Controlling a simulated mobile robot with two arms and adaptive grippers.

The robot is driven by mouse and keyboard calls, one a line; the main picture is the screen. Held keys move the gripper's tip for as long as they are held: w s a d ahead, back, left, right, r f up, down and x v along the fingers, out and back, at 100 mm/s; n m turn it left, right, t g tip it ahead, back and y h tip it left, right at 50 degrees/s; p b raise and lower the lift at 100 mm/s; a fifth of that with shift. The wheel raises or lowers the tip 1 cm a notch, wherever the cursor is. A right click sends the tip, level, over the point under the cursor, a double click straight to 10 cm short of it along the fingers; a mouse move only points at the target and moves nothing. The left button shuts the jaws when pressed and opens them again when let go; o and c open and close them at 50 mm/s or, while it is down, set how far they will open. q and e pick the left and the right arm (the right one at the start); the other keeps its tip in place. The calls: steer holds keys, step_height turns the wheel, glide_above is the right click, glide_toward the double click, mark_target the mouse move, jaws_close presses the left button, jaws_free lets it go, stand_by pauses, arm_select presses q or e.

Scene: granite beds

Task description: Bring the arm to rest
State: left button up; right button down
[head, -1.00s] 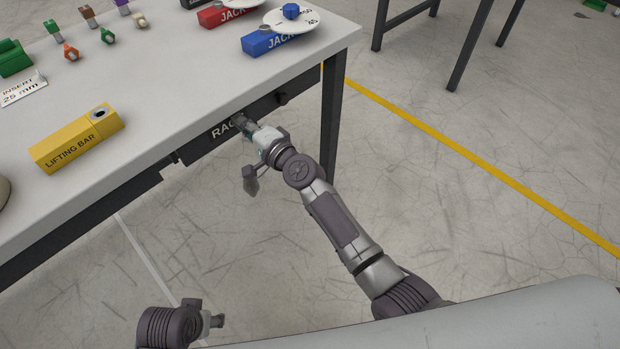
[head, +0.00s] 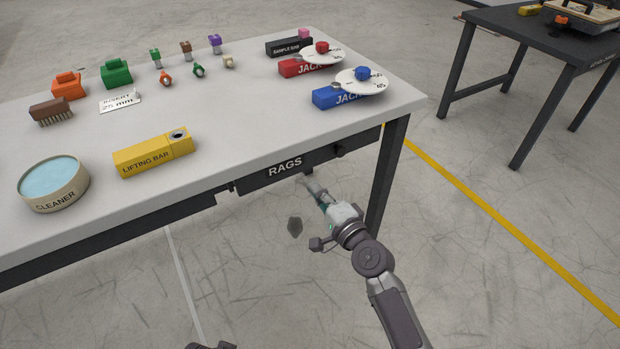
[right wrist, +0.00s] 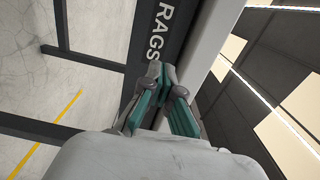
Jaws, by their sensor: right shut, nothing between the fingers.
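My right arm reaches up from the bottom right of the head view. My right gripper (head: 312,187) is shut and empty, just below and in front of the drawer front marked RAGS (head: 262,179). In the right wrist view its fingertips (right wrist: 160,72) meet, close to the RAGS lettering. I cannot tell whether they touch the drawer front. Only a dark bit of my left arm shows at the bottom edge of the head view; its fingers are hidden.
The table (head: 245,130) holds a yellow lifting bar (head: 150,155), a cleaner bowl (head: 53,188), a blue jack (head: 335,97), a red jack (head: 300,68) and several small parts. A dark table (head: 540,40) stands at the back right. Floor right of my arm is clear.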

arm_select(q)
steer(key=shift+s+f, duration=0.25)
steer(key=shift+f, duration=0.5)
arm_select(e)
steer(key=v, duration=0.5)
steer(key=shift+d, duration=0.1)
